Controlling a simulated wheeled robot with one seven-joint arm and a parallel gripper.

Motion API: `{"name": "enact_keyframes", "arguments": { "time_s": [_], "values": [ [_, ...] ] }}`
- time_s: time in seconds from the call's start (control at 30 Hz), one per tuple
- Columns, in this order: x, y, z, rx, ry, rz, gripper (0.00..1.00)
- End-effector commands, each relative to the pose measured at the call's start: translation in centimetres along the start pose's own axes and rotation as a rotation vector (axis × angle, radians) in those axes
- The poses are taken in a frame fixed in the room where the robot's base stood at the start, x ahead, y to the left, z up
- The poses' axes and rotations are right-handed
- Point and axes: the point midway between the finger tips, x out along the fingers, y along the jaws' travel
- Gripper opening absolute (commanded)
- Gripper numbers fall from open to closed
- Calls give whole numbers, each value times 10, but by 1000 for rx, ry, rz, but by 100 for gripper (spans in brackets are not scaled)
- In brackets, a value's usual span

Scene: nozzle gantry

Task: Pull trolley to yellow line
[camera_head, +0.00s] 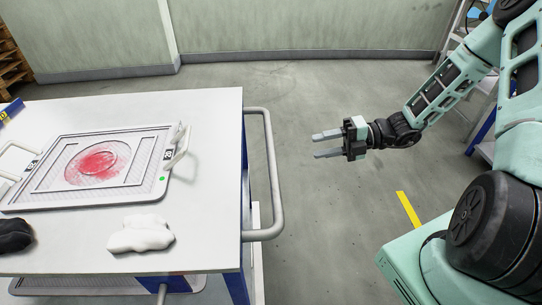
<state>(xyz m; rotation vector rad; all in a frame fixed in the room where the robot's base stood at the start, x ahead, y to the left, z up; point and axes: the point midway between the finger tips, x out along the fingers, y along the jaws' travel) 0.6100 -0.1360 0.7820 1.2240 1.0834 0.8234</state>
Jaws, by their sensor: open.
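The trolley (215,110) stands at the left, with a white top and blue legs. Its grey tubular handle (273,178) sticks out from its right side. My gripper (318,145) is open and empty, to the right of the handle and apart from it, with its two fingers pointing left towards it. A short piece of the yellow line (409,210) shows on the floor at the right, beside my base; the rest of it is hidden or out of view.
On the trolley top lie a framed tray (100,200) with a red round patch, a white cloth-like lump (141,233) and a black item (15,235). Grey floor (330,225) between the trolley and the yellow line is clear. A wall (310,30) runs behind; wooden pallets (12,60) stand far left.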

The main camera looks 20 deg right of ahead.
Motion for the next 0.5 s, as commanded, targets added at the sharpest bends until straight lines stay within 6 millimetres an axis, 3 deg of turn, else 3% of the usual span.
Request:
{"name": "enact_keyframes", "arguments": {
  "time_s": [0.5],
  "values": [
    [108, -1, -2, -1, 5, 1, 42]
  ]
}}
